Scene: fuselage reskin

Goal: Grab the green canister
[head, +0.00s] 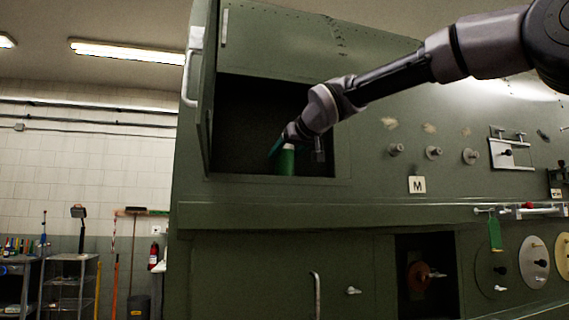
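The green canister (287,161) stands upright inside the dark open recess (245,120) of the green fuselage panel, near the recess floor. Its pale top shows just under my gripper (286,143). My arm reaches in from the upper right, and my gripper is inside the recess mouth, at the canister's top. A dark teal piece slants down at the canister's upper left; I cannot tell whether it is a finger. The fingers are small and dark, so their gap and any contact with the canister are unclear.
An open door (205,95) stands along the recess's left edge. A ledge (300,212) runs below the recess. Several knobs and fittings, a plate marked M (417,185) and a green tag (495,234) are on the panel to the right. A lower opening (427,270) holds a reddish-brown round part.

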